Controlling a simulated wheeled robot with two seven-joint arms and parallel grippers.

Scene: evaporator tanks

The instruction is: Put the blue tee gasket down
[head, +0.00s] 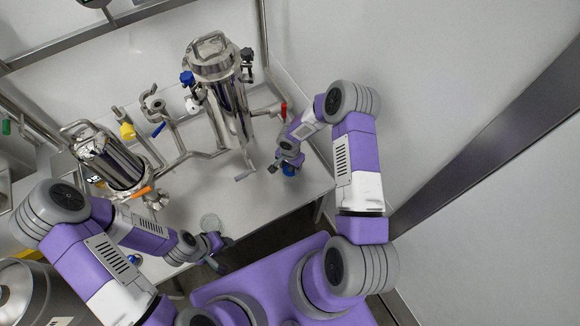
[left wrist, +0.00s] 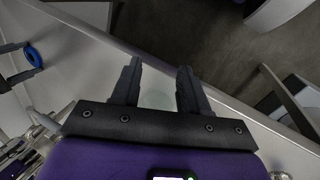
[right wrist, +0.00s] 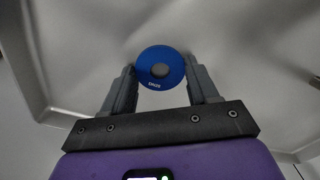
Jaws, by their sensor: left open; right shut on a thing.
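The blue tee gasket (right wrist: 160,54) is a flat blue ring, held upright between the fingertips of my right gripper (right wrist: 163,82). A grey round patch shows through its centre. In the head view the gasket (head: 289,171) and my right gripper (head: 282,166) are over the right part of the white table. The gasket (left wrist: 34,57) also shows at the left of the left wrist view. My left gripper (head: 220,255) is by the table's front edge.
The white table (head: 260,200) has bare surface at its front. A tall steel tank (head: 228,105) stands behind my right gripper, with pipes beside it. A shorter steel tank (head: 110,160) stands at the left. A pale clear disc (head: 210,222) lies near the front edge.

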